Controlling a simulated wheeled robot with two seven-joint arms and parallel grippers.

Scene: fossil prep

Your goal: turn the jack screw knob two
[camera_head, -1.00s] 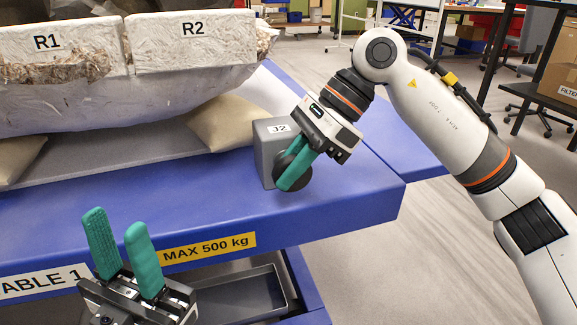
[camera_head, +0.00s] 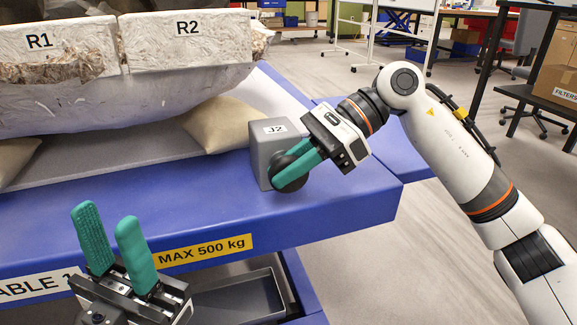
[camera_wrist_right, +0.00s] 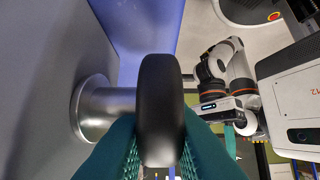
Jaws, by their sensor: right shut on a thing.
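The jack J2 is a grey block (camera_head: 262,140) on the blue table's right part, marked with a J2 label. Its black round knob (camera_head: 289,176) faces the front, and in the right wrist view the knob (camera_wrist_right: 160,105) sits on a silver shaft (camera_wrist_right: 103,112). My right gripper (camera_head: 291,169) is shut on the knob, its teal fingers on either side of the rim. The fingers slant up to the right in the head view. My left gripper (camera_head: 115,245) is open and empty, fingers upward, in front of the table edge at lower left.
White plaster jackets R1 (camera_head: 50,45) and R2 (camera_head: 188,40) rest on the table (camera_head: 340,205), with a beige sandbag (camera_head: 222,124) beside the jack. A grey tray (camera_head: 240,298) lies below the table edge. The tabletop right of the jack is clear.

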